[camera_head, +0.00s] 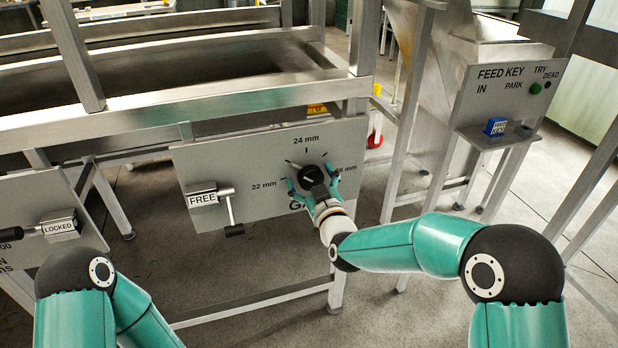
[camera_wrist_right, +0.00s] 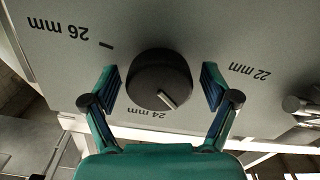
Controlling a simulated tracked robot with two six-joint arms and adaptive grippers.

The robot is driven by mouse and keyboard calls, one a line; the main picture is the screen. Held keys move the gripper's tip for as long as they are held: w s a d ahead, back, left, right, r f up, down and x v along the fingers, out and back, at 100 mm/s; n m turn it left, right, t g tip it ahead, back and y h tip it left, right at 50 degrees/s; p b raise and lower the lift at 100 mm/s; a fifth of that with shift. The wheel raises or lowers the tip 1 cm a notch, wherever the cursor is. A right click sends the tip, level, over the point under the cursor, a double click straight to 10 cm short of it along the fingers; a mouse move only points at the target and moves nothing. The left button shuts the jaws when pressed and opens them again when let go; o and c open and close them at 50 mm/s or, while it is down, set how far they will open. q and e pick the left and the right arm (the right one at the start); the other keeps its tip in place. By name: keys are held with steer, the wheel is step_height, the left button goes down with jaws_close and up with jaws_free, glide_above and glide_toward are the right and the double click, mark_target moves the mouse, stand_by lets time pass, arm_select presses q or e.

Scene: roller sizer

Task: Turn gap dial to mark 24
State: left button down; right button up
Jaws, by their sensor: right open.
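The black round gap dial (camera_head: 311,177) sits on a grey panel (camera_head: 262,200) marked 22 mm, 24 mm and 26 mm. The right wrist view shows the dial (camera_wrist_right: 158,78) close up and upside down; its pale pointer line is angled toward the 24 mm label, slightly to the 22 mm side. My right gripper (camera_head: 313,183) is at the dial. In the right wrist view its two fingers (camera_wrist_right: 160,84) are open, one on each side of the dial, with visible gaps. My left gripper is out of view; only part of that arm shows at lower left.
A lever labelled FREE (camera_head: 210,196) sticks out left of the dial on the same panel. Another handle labelled LOCKED (camera_head: 58,228) is at far left. A feed key panel (camera_head: 505,95) with a blue key block (camera_head: 495,127) stands at right. Metal frame legs surround the panel.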

steer(key=c, duration=1.2)
steer(key=shift+o, duration=0.2)
steer(key=shift+a, duration=0.1)
steer(key=shift+f+m+b, duration=0.15)
steer(key=shift+m+b, duration=0.25)
steer(key=shift+b, duration=0.35)
steer(key=m+b, duration=0.6)
steer(key=b, duration=0.2)
steer(key=shift+f, duration=0.1)
steer(key=shift+r+m+b, duration=0.2)
steer(key=shift+m+b, duration=1.3)
steer(key=shift+m, duration=0.1)
steer(key=shift+d, duration=0.2)
steer(key=o, duration=1.2)
steer(key=shift+c, duration=0.2)
